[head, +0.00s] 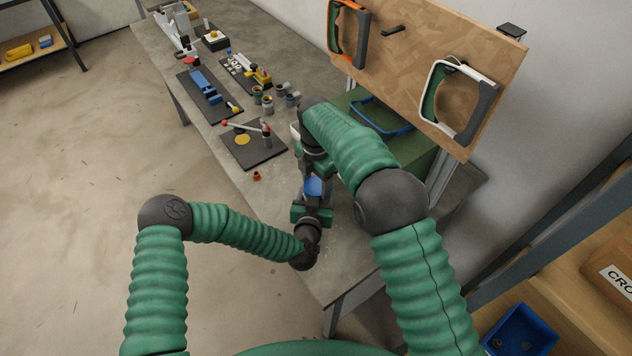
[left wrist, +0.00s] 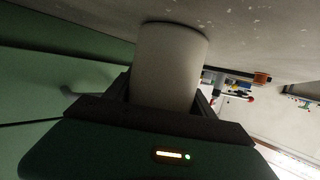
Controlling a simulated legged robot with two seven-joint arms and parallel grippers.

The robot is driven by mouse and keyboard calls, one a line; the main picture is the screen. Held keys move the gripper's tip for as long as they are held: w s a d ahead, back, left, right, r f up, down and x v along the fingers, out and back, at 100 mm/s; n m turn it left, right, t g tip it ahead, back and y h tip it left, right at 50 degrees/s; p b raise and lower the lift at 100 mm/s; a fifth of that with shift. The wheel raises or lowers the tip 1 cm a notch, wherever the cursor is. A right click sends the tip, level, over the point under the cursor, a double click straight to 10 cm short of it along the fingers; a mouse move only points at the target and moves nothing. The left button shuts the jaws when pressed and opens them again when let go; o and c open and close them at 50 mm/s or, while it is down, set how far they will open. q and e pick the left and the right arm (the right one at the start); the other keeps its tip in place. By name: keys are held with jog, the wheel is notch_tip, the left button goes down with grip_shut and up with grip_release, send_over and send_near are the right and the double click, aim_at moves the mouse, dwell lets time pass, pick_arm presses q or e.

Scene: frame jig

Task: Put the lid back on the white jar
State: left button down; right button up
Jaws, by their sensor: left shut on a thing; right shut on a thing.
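The white jar (left wrist: 168,62) fills the middle of the left wrist view, between the fingers of my left gripper (left wrist: 160,98). Its far end meets or nearly meets the grey tabletop at the top of that picture. In the head view my left gripper (head: 312,202) is low over the near part of the bench, shut on the jar, which is mostly hidden there. My right gripper (head: 313,175) is just beyond it, shut on a blue piece (head: 313,187) that looks like the lid. Whether the lid touches the jar is hidden.
The bench (head: 222,106) carries dark mats with tools, several small pots (head: 268,100) and a red-knobbed lever (head: 246,127). A small red-brown piece (head: 256,176) lies left of my grippers.

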jog(key=o, duration=1.6)
jog(key=shift+c, duration=0.2)
jog(key=shift+r, duration=2.3)
jog(key=shift+c, duration=0.4)
jog(key=shift+a+r+n, duration=0.1)
jog(key=shift+r+n, duration=0.2)
jog(key=shift+n, duration=0.1)
notch_tip(320, 180, up, 3)
jog(key=n, duration=0.2)
jog(key=shift+n, duration=0.3)
jog(key=shift+f, duration=0.1)
